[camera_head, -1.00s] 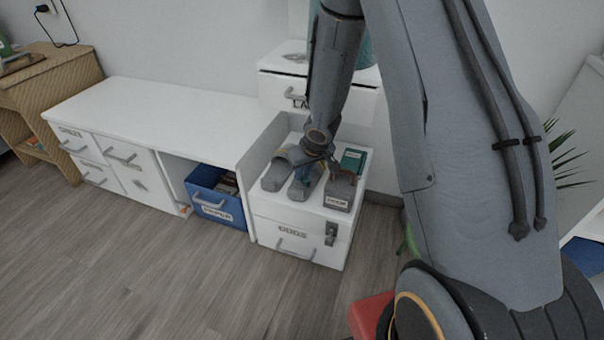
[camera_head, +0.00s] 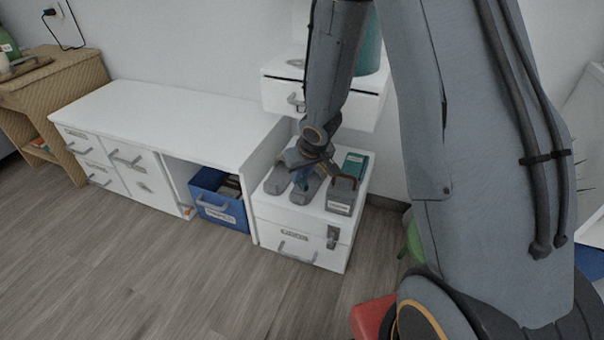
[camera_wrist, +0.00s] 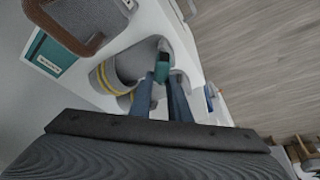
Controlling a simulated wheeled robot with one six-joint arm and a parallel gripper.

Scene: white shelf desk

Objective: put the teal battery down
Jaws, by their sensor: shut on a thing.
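My gripper (camera_head: 306,172) reaches down over the low white cabinet (camera_head: 290,232). In the wrist view my gripper (camera_wrist: 162,78) is shut on the small teal battery (camera_wrist: 163,66), which shows between the fingertips. The fingertips are low among two grey, slipper-like things (camera_head: 277,181) on the cabinet top. Whether the battery touches a surface cannot be told.
A grey holder with a brown handle (camera_head: 341,196) and a teal labelled box (camera_head: 354,162) stand right of my gripper. A blue bin (camera_head: 218,203) sits in the open bay at left. The long white desktop (camera_head: 165,110) is clear.

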